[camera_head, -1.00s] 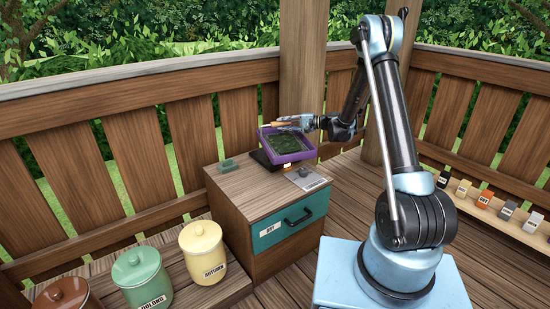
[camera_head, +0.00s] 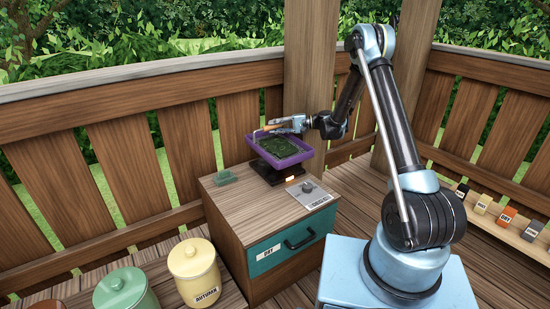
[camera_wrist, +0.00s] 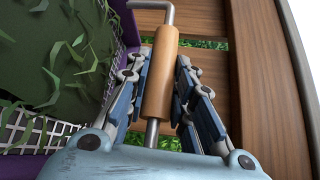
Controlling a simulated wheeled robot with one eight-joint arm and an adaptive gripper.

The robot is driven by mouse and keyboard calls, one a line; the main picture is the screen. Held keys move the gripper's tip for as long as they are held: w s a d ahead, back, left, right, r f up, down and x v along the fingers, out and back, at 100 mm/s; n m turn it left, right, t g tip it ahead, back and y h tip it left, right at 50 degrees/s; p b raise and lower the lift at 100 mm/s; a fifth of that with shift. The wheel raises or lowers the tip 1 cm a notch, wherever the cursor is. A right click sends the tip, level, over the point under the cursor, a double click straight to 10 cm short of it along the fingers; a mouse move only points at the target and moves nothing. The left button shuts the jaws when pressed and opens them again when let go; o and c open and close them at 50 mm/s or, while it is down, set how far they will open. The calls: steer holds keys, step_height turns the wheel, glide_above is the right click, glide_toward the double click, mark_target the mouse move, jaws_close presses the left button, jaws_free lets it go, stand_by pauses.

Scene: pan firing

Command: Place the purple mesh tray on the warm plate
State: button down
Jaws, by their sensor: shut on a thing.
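The purple mesh tray (camera_head: 287,161) holds green leaves and hangs level or nearly so just over the dark warm plate (camera_head: 268,175) on the cabinet. A thin gap seems to show between them; I cannot tell whether they touch anywhere. In the wrist view the tray's purple edge (camera_wrist: 130,28), white mesh and leaves fill the left side. My gripper (camera_head: 297,125) is at the tray's back right and is shut on the tray's wooden handle (camera_wrist: 160,75), which lies between the fingers. The middle of the plate is hidden under the tray.
The wooden cabinet (camera_head: 235,200) bears a control panel with a knob (camera_head: 307,187) in front and a small green block (camera_head: 224,178) at left. A small orange light glows at the plate's front. Fence and post stand close behind. Canisters (camera_head: 194,270) stand at lower left.

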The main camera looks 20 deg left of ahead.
mark_target(271, 143)
steer(key=f, duration=0.5)
steer(key=shift+s+a+f, duration=0.15)
steer(key=shift+a+f, duration=0.2)
steer(key=shift+a, duration=0.05)
steer(key=shift+f, duration=1.7)
steer(key=c, duration=1.4)
jaws_free()
